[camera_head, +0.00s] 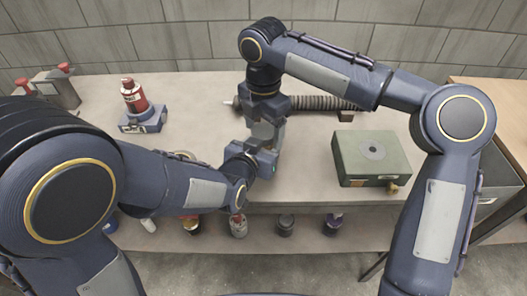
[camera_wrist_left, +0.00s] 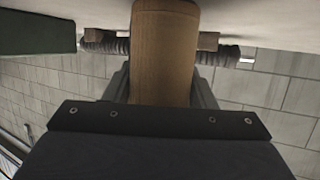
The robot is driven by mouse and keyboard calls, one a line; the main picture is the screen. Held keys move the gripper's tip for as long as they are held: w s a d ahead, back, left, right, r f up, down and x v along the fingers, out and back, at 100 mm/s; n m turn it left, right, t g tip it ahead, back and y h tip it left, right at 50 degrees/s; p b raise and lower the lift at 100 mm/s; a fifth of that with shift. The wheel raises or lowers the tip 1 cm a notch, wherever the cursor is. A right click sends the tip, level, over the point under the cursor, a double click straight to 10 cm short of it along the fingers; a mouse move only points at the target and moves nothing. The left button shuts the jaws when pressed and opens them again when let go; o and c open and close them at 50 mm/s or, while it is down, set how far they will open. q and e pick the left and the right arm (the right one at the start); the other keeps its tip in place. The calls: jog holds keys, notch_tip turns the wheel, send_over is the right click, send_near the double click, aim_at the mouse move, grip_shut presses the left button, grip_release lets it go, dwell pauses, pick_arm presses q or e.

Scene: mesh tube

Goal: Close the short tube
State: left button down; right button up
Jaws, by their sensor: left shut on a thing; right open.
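My left gripper (camera_head: 268,156) is near the front edge of the table in the head view, shut on a brown cylinder. My right gripper (camera_head: 266,134) points down just behind and above the left one, open. What lies between the two grippers is hidden in the head view. A dark ribbed tube (camera_head: 318,102) lies at the back, partly behind my right arm.
A green box (camera_head: 370,155) stands on the table (camera_head: 310,180) at the right. A red bottle (camera_head: 133,97) on a blue-grey base is at the left, with a grey red-knobbed container (camera_head: 60,88) beyond. Several cans and bottles stand on the lower shelf (camera_head: 300,240).

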jog(key=shift+c, duration=0.4)
jog(key=c, duration=0.9)
jog(key=m, duration=0.3)
jog(key=o, duration=1.1)
jog(key=shift+c, duration=0.2)
